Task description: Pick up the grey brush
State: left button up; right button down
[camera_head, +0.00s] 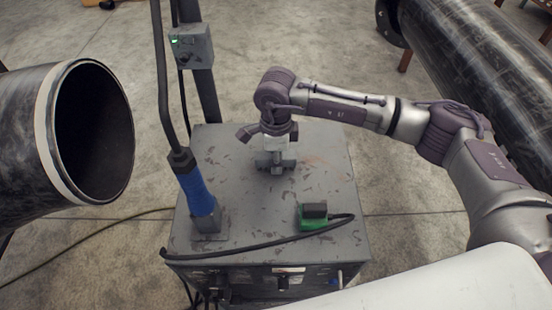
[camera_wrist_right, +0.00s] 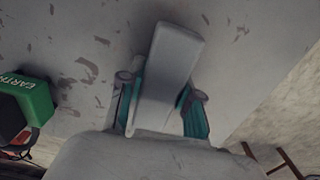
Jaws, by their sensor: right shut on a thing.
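The grey brush (camera_wrist_right: 176,55) shows in the right wrist view as a pale grey block between the two teal-padded fingers. My right gripper (camera_wrist_right: 160,105) is shut on it, with one finger on each side. In the head view the right gripper (camera_head: 275,160) points down at the back middle of the grey box top. There the brush is mostly hidden by the gripper, and I cannot tell whether it touches the surface. My left gripper is in neither view.
The metal box (camera_head: 250,210) carries a blue-handled tool (camera_head: 197,190) at left and a green earth clamp (camera_head: 318,222) with a black cable at front right. A large open pipe (camera_head: 48,150) is at left, another pipe (camera_head: 470,60) at upper right. A post-mounted control box (camera_head: 192,47) stands behind.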

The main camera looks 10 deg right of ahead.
jog(key=r, duration=0.1)
jog(key=r+b, duration=0.1)
jog(key=r, duration=0.2)
jog(key=shift+s+d+r+b, duration=0.1)
jog(key=shift+s+d+b, duration=0.1)
jog(key=shift+d+b, duration=0.2)
jog(key=s+d+r+b, duration=0.2)
jog(key=s+d+r, duration=0.4)
jog(key=s+d, duration=0.1)
jog(key=shift+s+d+r+b, duration=0.3)
jog(key=shift+s+d+r, duration=0.05)
jog(key=shift+s, duration=0.05)
jog(key=c, duration=1.5)
grip_release()
jog(key=shift+c, duration=1.4)
